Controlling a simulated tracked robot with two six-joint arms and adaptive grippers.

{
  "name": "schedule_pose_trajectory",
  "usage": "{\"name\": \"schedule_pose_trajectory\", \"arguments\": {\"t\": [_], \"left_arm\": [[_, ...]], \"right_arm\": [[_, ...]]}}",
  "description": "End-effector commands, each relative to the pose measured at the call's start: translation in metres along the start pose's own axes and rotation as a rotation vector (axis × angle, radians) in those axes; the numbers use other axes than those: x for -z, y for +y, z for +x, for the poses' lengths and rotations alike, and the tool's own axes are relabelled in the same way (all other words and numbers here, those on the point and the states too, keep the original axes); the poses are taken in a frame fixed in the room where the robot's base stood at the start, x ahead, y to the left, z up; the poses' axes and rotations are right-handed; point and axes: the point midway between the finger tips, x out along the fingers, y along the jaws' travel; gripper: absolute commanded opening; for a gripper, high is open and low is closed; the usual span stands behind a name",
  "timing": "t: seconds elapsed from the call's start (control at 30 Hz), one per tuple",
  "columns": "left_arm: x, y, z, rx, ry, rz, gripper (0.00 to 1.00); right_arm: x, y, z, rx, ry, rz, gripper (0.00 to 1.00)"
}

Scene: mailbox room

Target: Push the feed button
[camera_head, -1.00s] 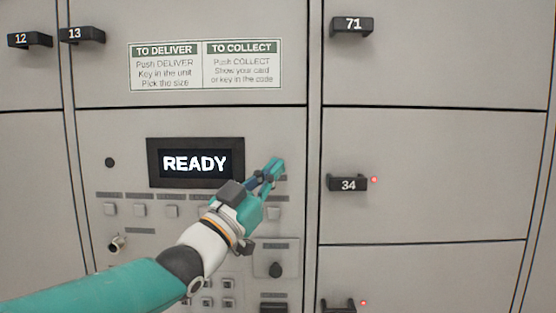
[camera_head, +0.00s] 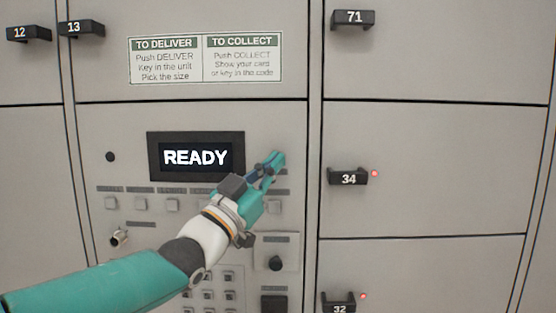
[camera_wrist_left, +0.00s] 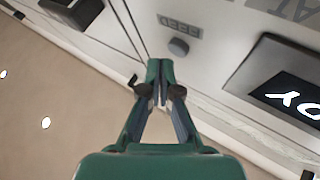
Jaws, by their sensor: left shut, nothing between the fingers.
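The feed button is a small round grey button (camera_wrist_left: 178,47) in the left wrist view, beside a dark label reading FEED (camera_wrist_left: 180,27), which appears upside down. In the head view I cannot make the button out; my left gripper seems to cover it. My left gripper (camera_head: 277,158) is shut and empty, its teal fingertips right of the READY display (camera_head: 195,157). In the left wrist view the fingertips (camera_wrist_left: 160,68) point toward the panel, just short of the button in the picture. Contact does not show. My right gripper is not in view.
The panel has a row of square buttons (camera_head: 141,203), a keypad (camera_head: 207,295) partly behind my arm, and a dark knob (camera_head: 276,263) below the gripper. Locker handles 34 (camera_head: 348,177) and 71 (camera_head: 353,18) stick out on the right. An instruction sign (camera_head: 205,59) is above.

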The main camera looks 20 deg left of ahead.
Motion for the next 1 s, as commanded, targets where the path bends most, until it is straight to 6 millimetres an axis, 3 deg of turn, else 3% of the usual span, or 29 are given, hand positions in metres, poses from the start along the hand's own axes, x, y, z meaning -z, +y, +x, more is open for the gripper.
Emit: {"name": "schedule_pose_trajectory", "arguments": {"t": [1.0], "left_arm": [[-0.0024,-0.004,0.0056,0.0,0.0,0.0,0.0]], "right_arm": [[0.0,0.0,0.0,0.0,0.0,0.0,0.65]]}}
